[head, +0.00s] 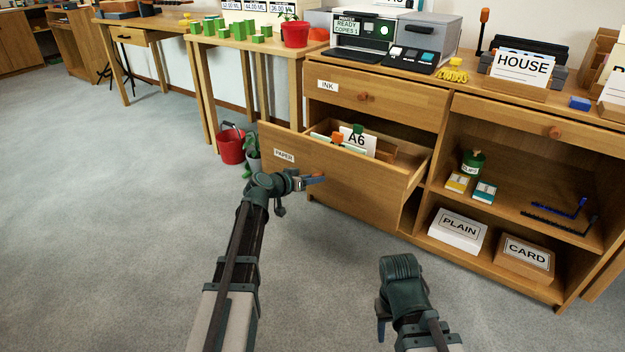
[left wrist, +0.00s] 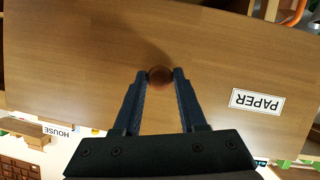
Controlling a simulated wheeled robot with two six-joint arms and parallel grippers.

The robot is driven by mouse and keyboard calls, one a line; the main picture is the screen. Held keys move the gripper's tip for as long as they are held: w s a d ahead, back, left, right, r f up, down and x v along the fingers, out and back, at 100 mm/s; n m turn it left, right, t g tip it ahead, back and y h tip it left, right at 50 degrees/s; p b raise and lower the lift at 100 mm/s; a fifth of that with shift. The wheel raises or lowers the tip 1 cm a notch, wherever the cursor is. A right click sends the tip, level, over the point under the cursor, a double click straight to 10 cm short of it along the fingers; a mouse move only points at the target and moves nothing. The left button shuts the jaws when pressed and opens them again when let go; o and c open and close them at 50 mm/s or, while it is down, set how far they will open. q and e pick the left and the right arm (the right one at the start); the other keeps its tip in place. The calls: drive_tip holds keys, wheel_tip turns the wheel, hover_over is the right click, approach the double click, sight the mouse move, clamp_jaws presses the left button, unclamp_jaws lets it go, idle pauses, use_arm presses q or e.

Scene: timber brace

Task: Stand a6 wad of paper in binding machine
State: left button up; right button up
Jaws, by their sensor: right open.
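The a6 wad of paper (head: 357,143), white and marked A6, stands in the pulled-out PAPER drawer (head: 335,172), its lower part hidden by the drawer front. My left gripper (head: 318,178) is at the drawer front; in the left wrist view its fingers close on both sides of the round wooden knob (left wrist: 160,76). My right gripper (head: 382,322) is open and low over the floor, apart from the furniture, mostly hidden by its wrist. A dark machine (head: 556,78) behind the HOUSE cards looks like the binding machine; its slot is hidden.
The HOUSE cards (head: 522,66) stand in a wooden holder on the cabinet top, with a blue block (head: 579,103) to the right. A grey copier (head: 365,32) is at the back. Shelves hold PLAIN (head: 457,229) and CARD (head: 525,258) packs. Floor at left is clear.

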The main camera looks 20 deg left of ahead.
use_arm(q)
clamp_jaws()
idle(1.0)
